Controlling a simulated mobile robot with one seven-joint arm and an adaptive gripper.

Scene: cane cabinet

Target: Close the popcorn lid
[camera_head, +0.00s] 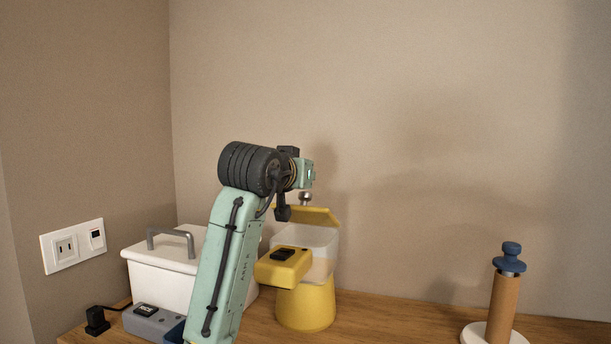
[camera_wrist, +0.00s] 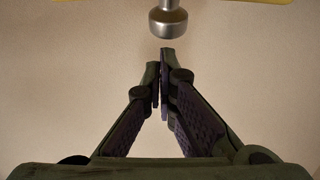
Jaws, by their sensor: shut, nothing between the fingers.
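The popcorn machine has a yellow base (camera_head: 305,308), a pale see-through bowl (camera_head: 318,240) and a yellow lid (camera_head: 322,217). The lid is tilted up, apart from the bowl's front rim, with a silver knob (camera_head: 305,198) on it. In the wrist view the knob (camera_wrist: 168,22) is at the top centre, just beyond my gripper (camera_wrist: 164,58). The fingers are shut and empty, and a small gap shows between their tips and the knob. Yellow lid edges (camera_wrist: 262,2) show at the top of that view. In the head view my arm hides the fingertips.
A white box with a grey handle (camera_head: 160,262) stands left, behind my arm. A grey power strip (camera_head: 150,322) and black plug (camera_head: 96,320) lie in front of it. A roll holder (camera_head: 503,300) stands far right. The wooden counter (camera_head: 400,318) is clear between machine and holder.

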